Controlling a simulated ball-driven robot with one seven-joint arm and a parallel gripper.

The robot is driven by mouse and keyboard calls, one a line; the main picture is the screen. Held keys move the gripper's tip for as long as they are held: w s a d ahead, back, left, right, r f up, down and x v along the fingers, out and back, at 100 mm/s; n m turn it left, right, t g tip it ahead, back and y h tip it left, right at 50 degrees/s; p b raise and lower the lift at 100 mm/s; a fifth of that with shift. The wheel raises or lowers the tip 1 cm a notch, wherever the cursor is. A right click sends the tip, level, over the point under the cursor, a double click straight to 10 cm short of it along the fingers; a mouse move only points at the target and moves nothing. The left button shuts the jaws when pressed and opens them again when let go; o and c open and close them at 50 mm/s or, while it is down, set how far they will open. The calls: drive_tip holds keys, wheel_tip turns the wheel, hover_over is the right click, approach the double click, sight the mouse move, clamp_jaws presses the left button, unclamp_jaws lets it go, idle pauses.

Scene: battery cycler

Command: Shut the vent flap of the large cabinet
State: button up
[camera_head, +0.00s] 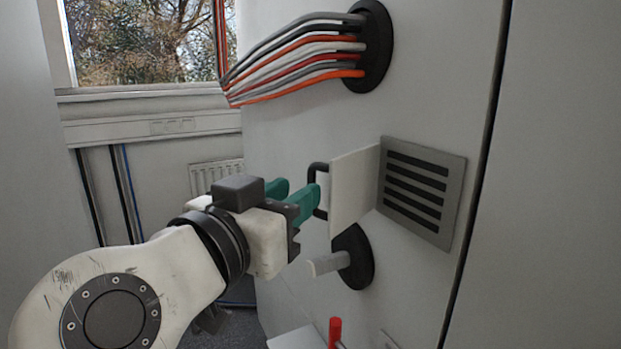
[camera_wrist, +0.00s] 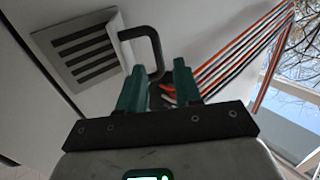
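The large cabinet (camera_head: 440,70) fills the right of the head view. Its vent grille (camera_head: 420,192) has dark slots and also shows at upper left in the wrist view (camera_wrist: 88,52). The white vent flap (camera_head: 354,185) stands open, sticking out from the grille's left edge. A black bar handle (camera_head: 316,168) is on the flap's far-left face; it also shows in the wrist view (camera_wrist: 152,42). My gripper (camera_head: 298,188) has green fingers, apart and open, right at the handle. In the wrist view the handle's end appears between the fingers (camera_wrist: 157,72); contact is unclear.
Orange, grey, white and black cables (camera_head: 300,55) enter a black port above the flap. A grey peg on a black round base (camera_head: 352,258) sits just below it. A red-topped item (camera_head: 335,332) is at the bottom. A window (camera_head: 140,42) and radiator (camera_head: 212,172) are behind.

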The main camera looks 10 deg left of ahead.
drive_tip(key=shift+x, duration=2.8)
clamp_jaws()
